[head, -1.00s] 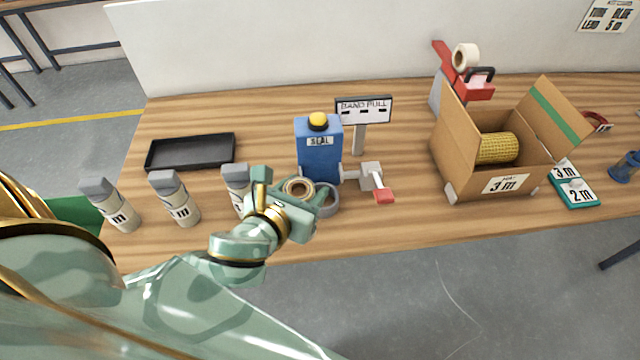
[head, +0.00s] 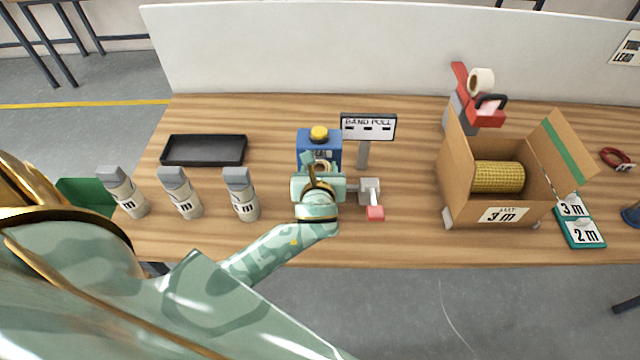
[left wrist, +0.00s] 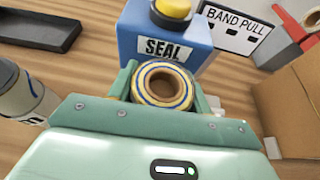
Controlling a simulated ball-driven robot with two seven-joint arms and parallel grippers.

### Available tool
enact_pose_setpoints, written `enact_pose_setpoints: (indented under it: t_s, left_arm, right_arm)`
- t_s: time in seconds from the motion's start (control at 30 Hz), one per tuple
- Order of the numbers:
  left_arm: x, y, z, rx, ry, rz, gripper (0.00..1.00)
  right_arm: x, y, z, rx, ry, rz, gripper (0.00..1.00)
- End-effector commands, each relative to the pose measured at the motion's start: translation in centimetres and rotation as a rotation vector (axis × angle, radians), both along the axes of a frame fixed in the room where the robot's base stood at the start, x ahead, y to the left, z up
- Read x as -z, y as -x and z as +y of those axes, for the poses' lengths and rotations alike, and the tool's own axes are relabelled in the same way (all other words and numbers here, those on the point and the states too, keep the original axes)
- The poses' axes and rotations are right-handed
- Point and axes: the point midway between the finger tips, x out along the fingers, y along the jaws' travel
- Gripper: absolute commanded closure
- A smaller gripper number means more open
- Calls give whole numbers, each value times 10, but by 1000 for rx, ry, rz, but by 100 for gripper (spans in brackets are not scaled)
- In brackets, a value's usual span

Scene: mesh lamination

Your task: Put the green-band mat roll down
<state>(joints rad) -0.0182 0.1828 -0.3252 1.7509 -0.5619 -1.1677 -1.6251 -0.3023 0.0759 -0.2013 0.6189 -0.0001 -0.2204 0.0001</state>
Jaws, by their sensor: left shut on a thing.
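In the left wrist view the roll (left wrist: 148,101) shows end-on between the fingers, with a tan and blue ringed end and an open centre. No green band shows on it; its far side is hidden. Whether the roll touches the bottle or table, I cannot tell. A yellow mesh roll (head: 498,177) lies in the open cardboard box (head: 525,212). My right gripper is not in view.
Several things line the table: three grey-capped cylinders (head: 181,195), a black tray (head: 203,150), the BAND PULL sign (head: 369,127), a red-handled lever (head: 375,212) and a red tape dispenser (head: 486,112). The wood between tray and cylinders is clear.

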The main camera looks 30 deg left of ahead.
Motion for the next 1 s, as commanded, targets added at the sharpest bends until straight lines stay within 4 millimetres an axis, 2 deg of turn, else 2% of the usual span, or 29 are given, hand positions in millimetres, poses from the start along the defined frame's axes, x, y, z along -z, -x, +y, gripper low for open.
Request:
enact_pose_setpoints:
  t_s: [0.17,0.33,0.7,0.73,0.8,1.0]
  left_arm:
    - [15,0,0,1,0,0,99]
    - [42,0,0,1,-2,1,99]
    - [45,0,0,1,0,-1,99]
    - [45,0,0,1,0,0,45]
    - [45,0,0,1,0,0,29]
    - [44,0,0,1,0,0,29]
  right_arm:
    - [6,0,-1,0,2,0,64]
    - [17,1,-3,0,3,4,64]
    - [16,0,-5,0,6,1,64]
    - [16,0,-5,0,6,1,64]
    - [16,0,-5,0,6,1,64]
    - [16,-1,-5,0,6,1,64]
